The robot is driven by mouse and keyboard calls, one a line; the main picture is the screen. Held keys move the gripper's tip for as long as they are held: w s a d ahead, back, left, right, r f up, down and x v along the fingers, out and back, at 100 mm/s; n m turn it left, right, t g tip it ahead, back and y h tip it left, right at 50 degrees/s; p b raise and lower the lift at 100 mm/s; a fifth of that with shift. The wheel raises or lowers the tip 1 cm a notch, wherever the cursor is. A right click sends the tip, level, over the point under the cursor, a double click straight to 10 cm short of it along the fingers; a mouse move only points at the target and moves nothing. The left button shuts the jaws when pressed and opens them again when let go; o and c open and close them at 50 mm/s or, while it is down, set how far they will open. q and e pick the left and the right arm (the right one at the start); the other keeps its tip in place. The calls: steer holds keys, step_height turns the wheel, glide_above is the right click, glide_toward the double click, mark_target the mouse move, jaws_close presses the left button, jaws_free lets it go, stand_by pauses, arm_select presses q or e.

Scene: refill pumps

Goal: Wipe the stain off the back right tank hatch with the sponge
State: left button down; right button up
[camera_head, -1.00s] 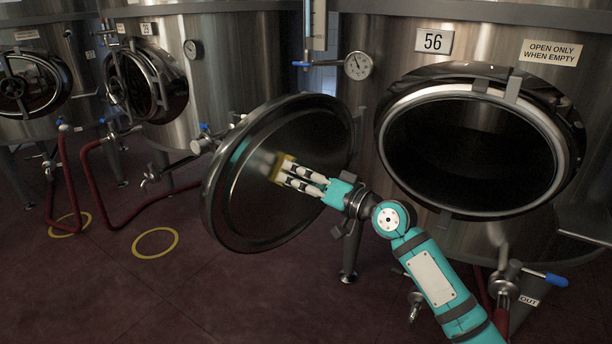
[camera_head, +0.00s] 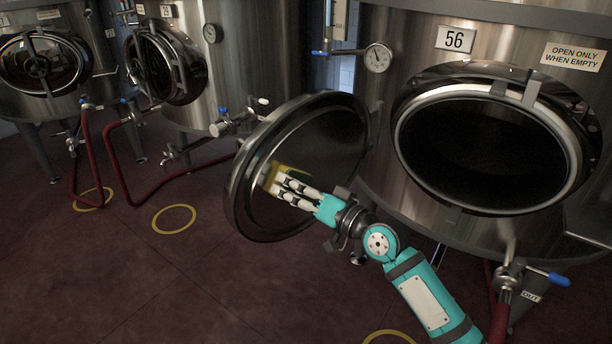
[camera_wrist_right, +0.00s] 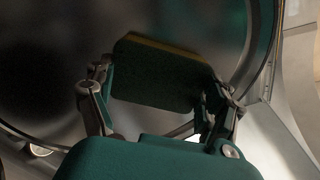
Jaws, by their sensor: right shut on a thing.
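The open round hatch (camera_head: 325,140) of tank 56 hangs swung out to the left of the tank opening, its inner face toward me. My right gripper (camera_head: 277,183) is shut on the sponge (camera_head: 291,170), green with a yellow layer, at the lower left of that face. The wrist view also shows the sponge (camera_wrist_right: 155,78) between the fingers, its yellow edge toward the hatch. The sponge appears to be at the surface; I cannot tell whether it touches. A faint pale patch (camera_head: 264,179) shows left of the fingertips; I cannot tell if it is stain or reflection. My left gripper is out of view.
Tank 56 (camera_head: 375,165) with its dark open mouth stands right of the hatch. A valve with a blue handle (camera_head: 545,277) juts out at the lower right. Other tanks (camera_head: 195,75) and red hoses (camera_head: 120,185) are at the left. The front floor (camera_head: 200,290) is clear.

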steer(key=shift+s+a, duration=0.35)
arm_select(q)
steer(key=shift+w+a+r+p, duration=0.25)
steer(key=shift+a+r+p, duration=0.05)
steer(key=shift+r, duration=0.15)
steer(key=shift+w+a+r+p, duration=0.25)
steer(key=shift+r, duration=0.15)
arm_select(e)
steer(key=v, duration=0.6)
steer(key=shift+d, duration=0.2)
steer(key=shift+v, duration=1.45)
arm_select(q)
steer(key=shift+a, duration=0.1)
